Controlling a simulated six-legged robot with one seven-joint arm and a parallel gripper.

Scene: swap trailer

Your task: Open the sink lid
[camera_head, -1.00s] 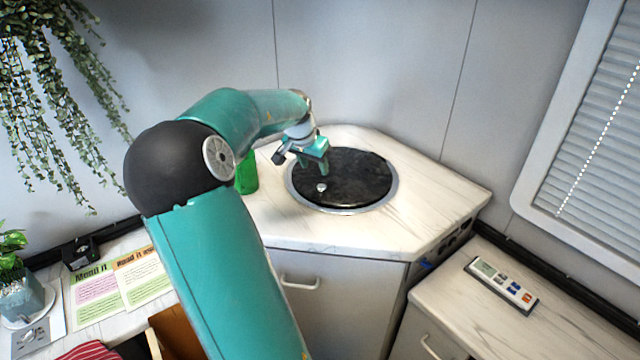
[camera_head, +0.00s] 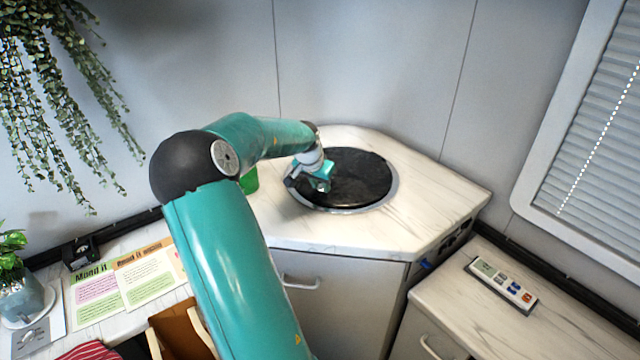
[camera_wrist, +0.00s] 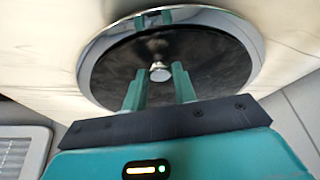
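The sink lid (camera_head: 358,176) is a round black disc lying flat and closed in a shiny metal rim on the corner counter. It also shows in the wrist view (camera_wrist: 215,62). My gripper (camera_head: 322,184) is low over the near-left part of the lid. In the wrist view my gripper's two green fingers (camera_wrist: 158,84) are apart, with the knob showing in line between their tips. I cannot tell whether they touch it.
A green cup (camera_head: 249,181) stands left of the sink, partly behind my arm. A remote-like panel (camera_head: 502,284) lies on the lower right counter. Leaflets (camera_head: 143,274) lie on the left counter, below a hanging plant (camera_head: 60,80). The counter right of the sink (camera_head: 440,205) is clear.

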